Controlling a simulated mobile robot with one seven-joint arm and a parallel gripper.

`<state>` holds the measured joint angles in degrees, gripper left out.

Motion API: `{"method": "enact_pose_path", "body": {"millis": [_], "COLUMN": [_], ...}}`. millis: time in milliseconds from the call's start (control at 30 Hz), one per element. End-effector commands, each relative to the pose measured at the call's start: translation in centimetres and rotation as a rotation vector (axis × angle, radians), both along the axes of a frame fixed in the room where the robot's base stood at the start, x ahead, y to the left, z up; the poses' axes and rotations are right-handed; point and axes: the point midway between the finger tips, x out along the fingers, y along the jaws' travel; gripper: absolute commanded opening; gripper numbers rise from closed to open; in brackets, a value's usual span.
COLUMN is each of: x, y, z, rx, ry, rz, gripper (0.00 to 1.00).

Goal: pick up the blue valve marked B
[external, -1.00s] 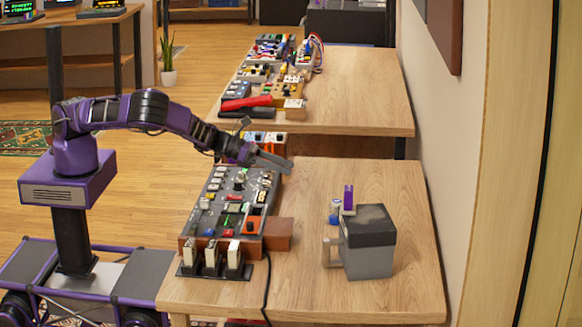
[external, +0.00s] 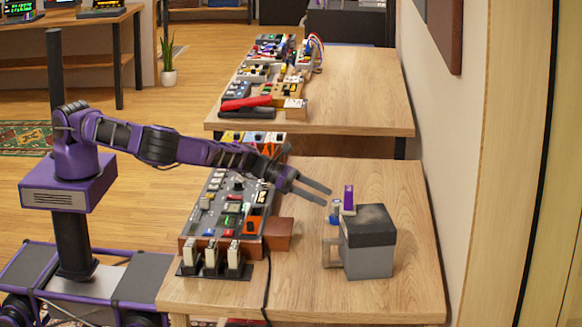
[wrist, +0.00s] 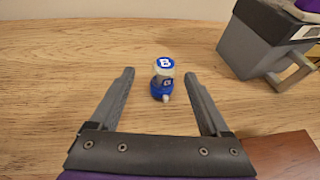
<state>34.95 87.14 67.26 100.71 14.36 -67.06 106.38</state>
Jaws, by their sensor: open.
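The blue valve marked B (wrist: 163,80) stands upright on the wooden table in the wrist view. It has a clear-looking body, a blue base and a blue cap with a white B. In the external view the valve (external: 335,212) is small, beside the grey box. My gripper (wrist: 158,78) is open and empty. In the wrist view the valve appears between the two fingers, near their tips, with no visible contact. In the external view my gripper (external: 325,197) points down and right toward the valve, with the fingertips just left of and above it.
A grey box with a dark top and a side handle (external: 368,262) stands right of the valve, with a purple piece (external: 348,196) by it. A control panel (external: 215,222) and a brown block (external: 278,235) lie to the left.

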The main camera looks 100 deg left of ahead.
Motion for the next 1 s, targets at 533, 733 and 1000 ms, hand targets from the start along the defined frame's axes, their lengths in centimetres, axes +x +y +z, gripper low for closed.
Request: {"method": "enact_pose_path", "body": {"millis": [533, 733, 1000], "x": [4.7, 4.8, 4.8], "y": [-1.4, -1.4, -1.4], "z": [-2.3, -2.3, -2.3], "rx": [0.0, 0.0, -0.001], "ry": [0.001, 0.001, 0.0], "rz": [0.0, 0.001, 0.0], "gripper": [0.8, 0.8, 0.37]}}
